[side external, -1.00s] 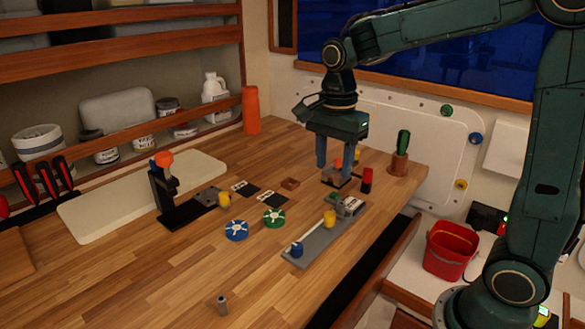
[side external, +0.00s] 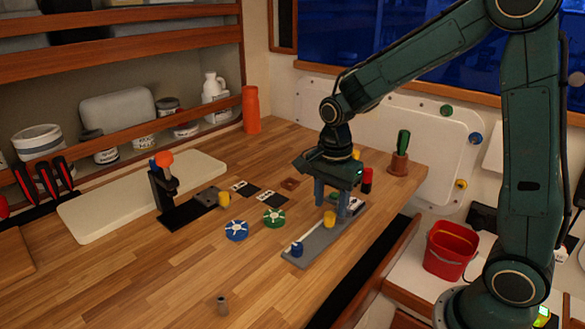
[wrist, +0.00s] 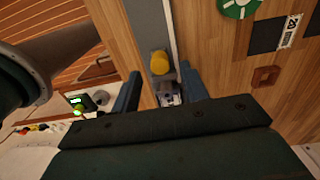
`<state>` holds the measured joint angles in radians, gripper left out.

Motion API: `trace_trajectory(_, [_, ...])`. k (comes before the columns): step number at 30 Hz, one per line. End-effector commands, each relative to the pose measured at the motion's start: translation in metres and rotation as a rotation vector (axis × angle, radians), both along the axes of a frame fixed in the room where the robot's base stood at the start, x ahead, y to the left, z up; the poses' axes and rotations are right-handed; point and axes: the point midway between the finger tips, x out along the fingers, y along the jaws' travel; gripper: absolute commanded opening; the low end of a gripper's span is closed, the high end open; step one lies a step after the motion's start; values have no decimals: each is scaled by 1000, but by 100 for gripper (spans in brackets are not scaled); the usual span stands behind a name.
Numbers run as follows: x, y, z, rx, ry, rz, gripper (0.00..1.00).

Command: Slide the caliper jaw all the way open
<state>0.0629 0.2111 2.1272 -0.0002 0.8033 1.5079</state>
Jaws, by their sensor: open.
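The caliper appears to be the grey bar (side external: 314,244) on the bench. It carries a blue knob (side external: 297,249) at its near end and a yellow knob (side external: 330,219) farther along. A block with a small display (side external: 355,203) is at its far end, partly hidden by my gripper (side external: 331,209). My gripper is open and points down over this far part. In the wrist view the fingers are on either side of the grey bar, with the yellow knob (wrist: 159,62) and the display block (wrist: 168,97) between their lines. I cannot tell whether the fingers touch anything.
A blue disc (side external: 236,230) and a green disc (side external: 274,217) lie left of the bar. A black stand with an orange top (side external: 163,159) is farther left. Behind are a red cylinder (side external: 367,178) and a green-handled tool (side external: 403,142). The front bench is mostly clear.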

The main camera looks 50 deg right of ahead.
Motion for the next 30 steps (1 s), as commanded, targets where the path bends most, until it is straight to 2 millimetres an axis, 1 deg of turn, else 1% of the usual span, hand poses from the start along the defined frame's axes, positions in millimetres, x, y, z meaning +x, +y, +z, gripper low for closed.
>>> trace_trajectory(1, [-1,0,-8,0,5,0,44])
trace_trajectory(3, [-1,0,-17,0,4,0,44])
trace_trajectory(9, [0,0,-34,0,2,0,44])
trace_trajectory(14, [-1,0,-40,0,1,0,44])
trace_trajectory(21, [0,0,-40,0,0,0,44])
trace_trajectory(22, [0,0,-40,0,0,0,42])
trace_trajectory(28, [0,0,-40,0,0,0,3])
trace_trajectory(30, [0,0,-40,0,0,0,2])
